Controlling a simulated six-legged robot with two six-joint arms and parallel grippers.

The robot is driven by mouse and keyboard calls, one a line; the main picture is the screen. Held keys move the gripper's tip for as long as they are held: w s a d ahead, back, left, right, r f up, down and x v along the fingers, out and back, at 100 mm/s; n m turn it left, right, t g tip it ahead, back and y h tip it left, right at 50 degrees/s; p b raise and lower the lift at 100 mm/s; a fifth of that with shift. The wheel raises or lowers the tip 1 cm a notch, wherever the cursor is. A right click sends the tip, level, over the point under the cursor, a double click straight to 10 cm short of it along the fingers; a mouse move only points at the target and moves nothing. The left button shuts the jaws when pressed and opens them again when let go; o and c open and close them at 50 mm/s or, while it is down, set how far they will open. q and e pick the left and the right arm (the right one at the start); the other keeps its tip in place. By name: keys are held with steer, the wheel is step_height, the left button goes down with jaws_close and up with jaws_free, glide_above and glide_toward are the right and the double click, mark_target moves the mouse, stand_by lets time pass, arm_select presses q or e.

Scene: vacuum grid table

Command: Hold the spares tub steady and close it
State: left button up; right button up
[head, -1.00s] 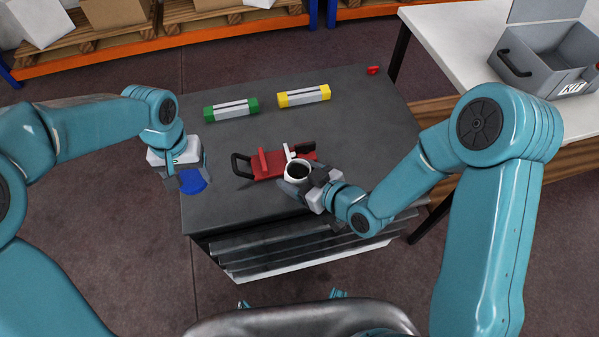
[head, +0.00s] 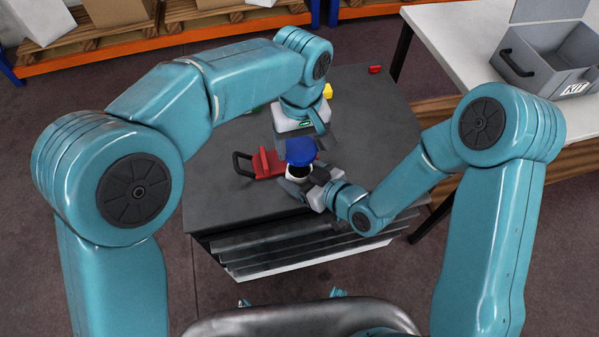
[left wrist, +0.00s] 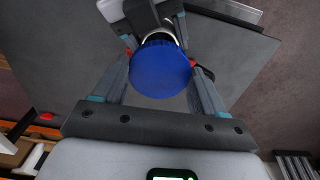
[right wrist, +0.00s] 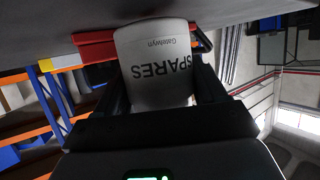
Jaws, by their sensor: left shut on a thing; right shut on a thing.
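The white spares tub (right wrist: 156,65), lettered SPARES, stands on the dark table, and my right gripper (right wrist: 152,88) is shut around its sides. In the head view the tub (head: 296,178) is mostly hidden under the blue lid (head: 301,151). My left gripper (left wrist: 160,75) is shut on the blue lid (left wrist: 160,69) and holds it over the tub's mouth. The lid looks slightly above and off the rim in the head view; I cannot tell whether it touches. My right gripper (head: 305,188) comes from the lower right.
A yellow-ended block (head: 327,91) is partly hidden by my left arm. A grey KIT box (head: 545,60) stands on the white side table.

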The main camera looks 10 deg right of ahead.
arm_select(q)
steer(key=shift+f, duration=2)
steer(key=shift+f, duration=0.9)
steer(key=shift+f, duration=0.95)
steer(key=shift+r, duration=0.1)
steer(key=shift+s+d+r, duration=0.1)
steer(key=shift+d+r, duration=0.05)
steer(key=shift+r, duration=0.15)
steer(key=shift+r, duration=0.4)
stand_by(0.5)
